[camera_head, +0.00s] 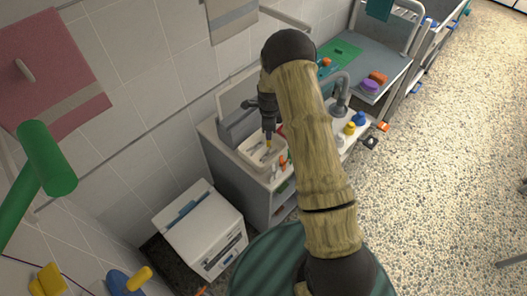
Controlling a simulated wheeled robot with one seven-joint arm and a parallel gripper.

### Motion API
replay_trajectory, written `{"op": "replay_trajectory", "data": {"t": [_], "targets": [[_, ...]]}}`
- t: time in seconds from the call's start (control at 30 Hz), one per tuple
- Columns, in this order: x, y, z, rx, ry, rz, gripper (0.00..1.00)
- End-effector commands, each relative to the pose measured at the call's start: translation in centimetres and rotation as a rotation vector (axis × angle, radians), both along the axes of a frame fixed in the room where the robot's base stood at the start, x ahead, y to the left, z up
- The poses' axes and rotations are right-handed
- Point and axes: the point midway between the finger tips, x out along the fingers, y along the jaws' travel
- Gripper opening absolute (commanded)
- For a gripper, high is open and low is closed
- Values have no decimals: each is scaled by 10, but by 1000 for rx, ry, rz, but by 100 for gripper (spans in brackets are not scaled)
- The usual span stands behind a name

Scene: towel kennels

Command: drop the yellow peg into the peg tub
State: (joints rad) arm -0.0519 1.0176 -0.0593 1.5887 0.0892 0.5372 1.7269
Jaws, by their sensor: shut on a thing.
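My gripper (268,132) hangs fingers down from my arm, over the counter beside the tiled wall. It is shut on the yellow peg (269,143), of which only a small yellow part shows below the fingers. A pale open tub (251,157), which looks like the peg tub, is on the counter right below the peg. Small grey and dark shapes show inside it. From this angle I cannot tell how high the peg is above the tub or whether its tip is inside the rim.
Small orange and white items (283,160) are just right of the tub. Right of my arm are a grey tap (340,95) and yellow and blue pieces (350,128). A white machine (200,228) stands front left. The speckled floor (460,150) at right is mostly clear.

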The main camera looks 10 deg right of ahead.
Motion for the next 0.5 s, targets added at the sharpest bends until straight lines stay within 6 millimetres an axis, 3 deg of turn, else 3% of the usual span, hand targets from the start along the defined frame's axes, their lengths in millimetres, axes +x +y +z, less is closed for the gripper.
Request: {"op": "replay_trajectory", "data": {"t": [0.5], "targets": [[32, 4, 6, 3, -4, -595, 6]]}}
